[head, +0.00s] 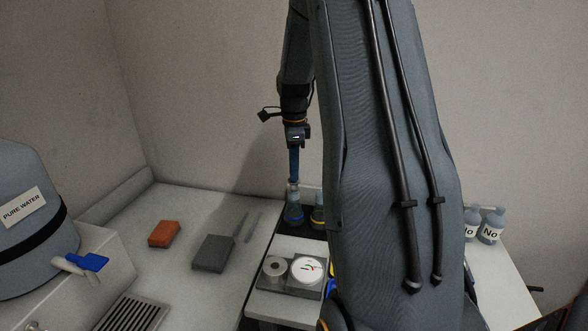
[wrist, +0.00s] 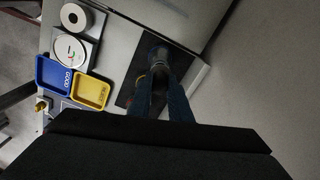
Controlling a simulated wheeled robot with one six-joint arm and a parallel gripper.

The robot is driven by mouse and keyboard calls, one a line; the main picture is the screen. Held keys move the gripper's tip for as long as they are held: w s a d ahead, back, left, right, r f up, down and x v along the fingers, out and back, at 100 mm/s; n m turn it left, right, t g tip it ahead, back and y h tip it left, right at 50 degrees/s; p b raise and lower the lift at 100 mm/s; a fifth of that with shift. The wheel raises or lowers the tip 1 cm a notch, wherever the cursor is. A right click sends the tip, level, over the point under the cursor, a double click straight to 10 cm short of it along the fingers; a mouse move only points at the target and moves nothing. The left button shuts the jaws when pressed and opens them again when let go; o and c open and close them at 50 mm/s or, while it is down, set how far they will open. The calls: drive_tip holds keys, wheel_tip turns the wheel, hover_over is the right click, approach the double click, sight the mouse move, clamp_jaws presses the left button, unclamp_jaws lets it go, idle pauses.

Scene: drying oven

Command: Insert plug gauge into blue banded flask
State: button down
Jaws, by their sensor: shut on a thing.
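My gripper (head: 294,176) points straight down, with its long blue fingers closed above the blue banded flask (head: 293,212). The fingertips are at or just over the flask's mouth. In the wrist view my gripper (wrist: 160,88) shows as two blue fingers with a dark, narrow gap between them. The plug gauge is held between the fingers but is too small and dark to make out. I cannot tell whether its tip is inside the neck. The flask stands upright on a black mat (wrist: 137,72).
A yellow banded flask (head: 318,217) stands close right of the blue banded one. In front is a scale (head: 306,270) with a roll (head: 274,267) beside it. Blue (wrist: 52,76) and yellow (wrist: 91,92) trays lie nearby. An orange block (head: 164,234) and a grey block (head: 213,253) lie left.

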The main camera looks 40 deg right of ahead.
drive_tip(key=shift+f+b, duration=0.45)
drive_tip(key=shift+f, duration=0.65)
drive_tip(key=c, duration=1.1)
unclamp_jaws()
drive_tip(key=shift+r+p, duration=2.5)
drive_tip(key=shift+r, duration=1.55)
